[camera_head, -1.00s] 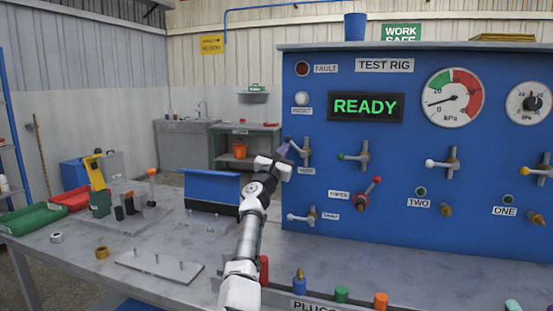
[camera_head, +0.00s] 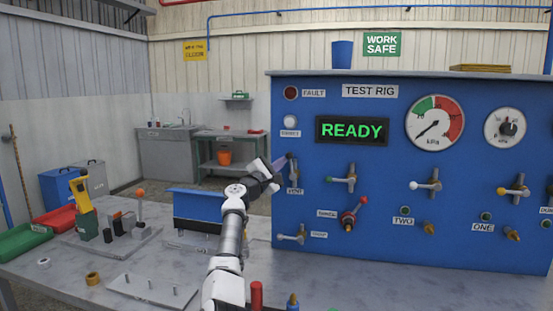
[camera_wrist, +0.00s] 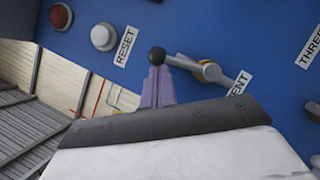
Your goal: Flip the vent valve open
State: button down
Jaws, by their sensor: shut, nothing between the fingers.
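The vent valve (camera_head: 294,177) is at the left edge of the blue panel, above its VENT label. In the wrist view its grey lever (camera_wrist: 182,63) ends in a black ball knob (camera_wrist: 157,56). The lever points roughly up the panel from its brass-coloured hub (camera_wrist: 209,72). My gripper (camera_head: 283,162) is at the knob, coming from the left. In the wrist view its purple fingers (camera_wrist: 157,86) are together and empty, with the tips right at the knob; I cannot tell whether they touch.
The READY display (camera_head: 352,130) is lit green. The kPa gauge (camera_head: 434,122) points to its low end. The reset button (camera_head: 290,122) and fault lamp (camera_head: 291,93) are above the valve. Other valves (camera_head: 341,179) are to the right.

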jog(key=shift+s+d+r+m, duration=0.15)
jog(key=shift+d+r+m, duration=0.05)
jog(key=shift+d+m, duration=0.2)
dwell(0.4)
